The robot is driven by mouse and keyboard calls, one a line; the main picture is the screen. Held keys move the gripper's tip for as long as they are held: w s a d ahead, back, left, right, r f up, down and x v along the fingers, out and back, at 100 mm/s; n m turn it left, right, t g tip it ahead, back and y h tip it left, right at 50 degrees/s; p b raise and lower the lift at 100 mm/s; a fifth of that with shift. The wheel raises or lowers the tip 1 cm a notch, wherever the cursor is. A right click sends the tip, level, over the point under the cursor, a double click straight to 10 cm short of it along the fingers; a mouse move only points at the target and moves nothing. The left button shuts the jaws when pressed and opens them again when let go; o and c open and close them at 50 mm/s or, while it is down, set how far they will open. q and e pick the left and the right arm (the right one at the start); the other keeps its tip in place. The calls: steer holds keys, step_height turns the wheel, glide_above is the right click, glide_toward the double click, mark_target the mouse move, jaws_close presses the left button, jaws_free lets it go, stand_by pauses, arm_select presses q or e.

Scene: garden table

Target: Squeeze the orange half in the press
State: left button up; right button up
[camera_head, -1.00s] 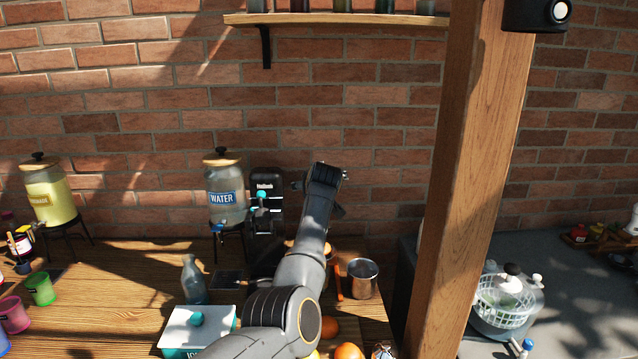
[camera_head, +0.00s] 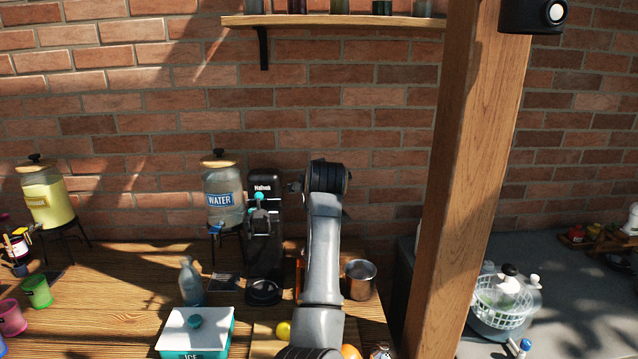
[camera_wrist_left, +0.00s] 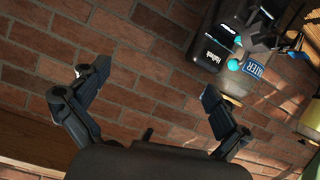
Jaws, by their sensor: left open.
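The black press (camera_head: 262,225) stands against the brick wall, right of the water dispenser, with a teal knob on its front. A round black part (camera_head: 263,291) sits low at its front. In the left wrist view the press (camera_wrist_left: 212,48) shows tilted at upper right. My left gripper (camera_head: 293,187) is high, just right of the press's upper part and apart from it. Its two fingers (camera_wrist_left: 146,92) are spread with only brick wall between them. I cannot make out the orange half. My left arm hides part of the table. My right gripper is not in view.
The water dispenser (camera_head: 223,194) stands close left of the press. A glass bottle (camera_head: 191,283), ice box (camera_head: 196,335), lemon (camera_head: 283,330) and metal cup (camera_head: 359,279) crowd the table. A wooden post (camera_head: 458,180) rises at right.

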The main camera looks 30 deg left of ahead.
arm_select(q)
steer(key=shift+s+d+r, duration=0.2)
steer(key=shift+s+d, duration=0.05)
steer(key=shift+s, duration=0.2)
